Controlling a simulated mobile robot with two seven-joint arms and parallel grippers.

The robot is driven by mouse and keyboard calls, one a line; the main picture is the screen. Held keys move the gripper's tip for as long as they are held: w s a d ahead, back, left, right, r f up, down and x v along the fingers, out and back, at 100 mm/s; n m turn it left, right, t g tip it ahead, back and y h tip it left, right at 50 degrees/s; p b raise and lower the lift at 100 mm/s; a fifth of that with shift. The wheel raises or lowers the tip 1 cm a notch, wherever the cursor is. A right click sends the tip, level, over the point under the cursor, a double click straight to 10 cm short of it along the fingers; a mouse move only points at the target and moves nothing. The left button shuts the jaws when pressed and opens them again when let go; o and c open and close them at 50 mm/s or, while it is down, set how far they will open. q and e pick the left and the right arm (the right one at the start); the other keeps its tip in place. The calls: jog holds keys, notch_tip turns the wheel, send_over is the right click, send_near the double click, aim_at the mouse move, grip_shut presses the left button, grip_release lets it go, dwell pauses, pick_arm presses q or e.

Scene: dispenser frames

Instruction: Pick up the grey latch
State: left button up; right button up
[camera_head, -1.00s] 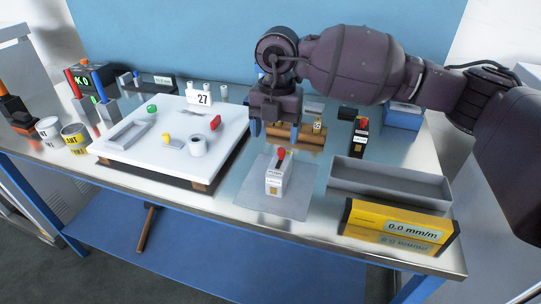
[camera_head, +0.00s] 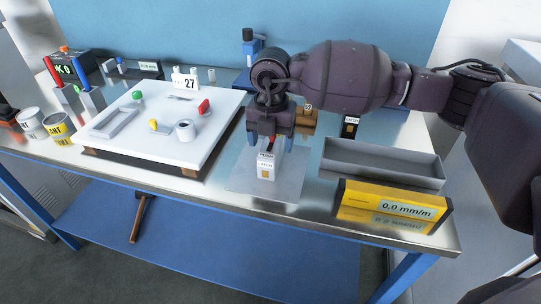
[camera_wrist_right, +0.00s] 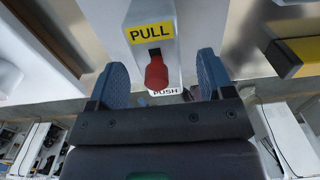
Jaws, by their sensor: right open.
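The grey latch (camera_head: 266,172) is a small upright pale box with a label on its front, standing on a grey mat (camera_head: 285,186) near the bench's front edge. In the wrist view the latch (camera_wrist_right: 146,14) shows a yellow PULL label, a red lever (camera_wrist_right: 156,72) and a PUSH label. My right gripper (camera_head: 270,142) is right above the latch, pointing down and partly hiding its top. In the wrist view its blue fingers (camera_wrist_right: 163,78) are spread on either side of the red lever, with gaps visible. My left gripper is not in view.
A grey open tray (camera_head: 382,172) and a yellow 0.0 mm/m gauge (camera_head: 390,212) lie to the right. A white board (camera_head: 135,145) with small parts stands to the left. A wooden block (camera_head: 304,121) and a dark labelled box (camera_head: 351,128) are behind.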

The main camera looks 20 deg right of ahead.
notch_tip(320, 180, down, 2)
jog(key=shift+f, duration=0.1)
jog(key=shift+c, duration=0.4)
jog(key=c, duration=1)
jog(key=shift+c, duration=0.6)
jog(key=shift+r, duration=0.2)
